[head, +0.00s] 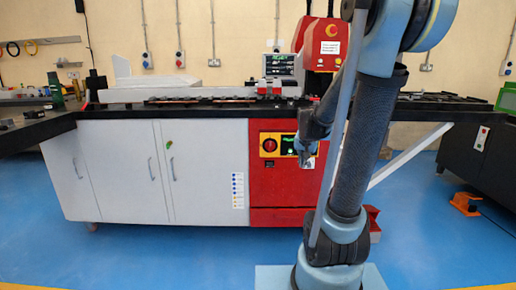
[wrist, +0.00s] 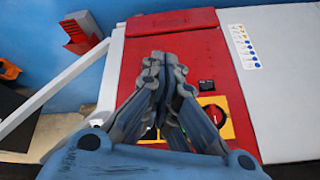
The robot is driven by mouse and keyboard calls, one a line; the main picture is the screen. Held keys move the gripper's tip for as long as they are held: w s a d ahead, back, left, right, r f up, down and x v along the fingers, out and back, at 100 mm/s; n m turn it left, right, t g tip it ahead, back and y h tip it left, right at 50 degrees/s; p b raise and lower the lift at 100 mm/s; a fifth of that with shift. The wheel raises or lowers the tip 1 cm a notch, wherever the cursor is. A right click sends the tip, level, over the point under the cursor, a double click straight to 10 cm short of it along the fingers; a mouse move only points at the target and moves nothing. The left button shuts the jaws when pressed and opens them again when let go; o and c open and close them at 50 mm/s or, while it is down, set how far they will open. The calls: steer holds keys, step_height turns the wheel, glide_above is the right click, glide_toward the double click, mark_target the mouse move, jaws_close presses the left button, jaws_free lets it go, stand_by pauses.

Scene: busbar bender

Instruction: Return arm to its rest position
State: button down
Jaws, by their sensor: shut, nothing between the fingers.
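My gripper (wrist: 165,65) is shut and empty in the wrist view, its fingers together in front of the red control panel (wrist: 200,60) of the bender. In the head view my gripper (head: 305,160) is small and partly hidden by the arm, close to the same red panel (head: 277,190). The panel has a yellow plate with a red rotary switch (head: 269,145), also visible in the wrist view (wrist: 214,113), partly behind the fingers. I cannot tell whether the fingertips touch the panel.
The busbar bender's white cabinet (head: 110,170) stands left of the red panel, under a black worktop (head: 190,109). A white diagonal brace (head: 410,155) is at right. An orange foot pedal (head: 466,203) lies on the blue floor (head: 160,255), which is clear in front.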

steer(key=s+f+n+g, duration=0.1)
steer(key=s+f+n, duration=0.1)
steer(key=s, duration=1.2)
steer(key=s+f+n+g, duration=0.2)
steer(key=s+f, duration=0.1)
steer(key=s, duration=1.1)
steer(key=shift+s+a+f+n+y, duration=0.2)
steer(key=shift+f+n+y, duration=0.1)
steer(key=shift+f, duration=0.05)
steer(key=shift+w+f, duration=0.2)
steer(key=shift+w, duration=0.25)
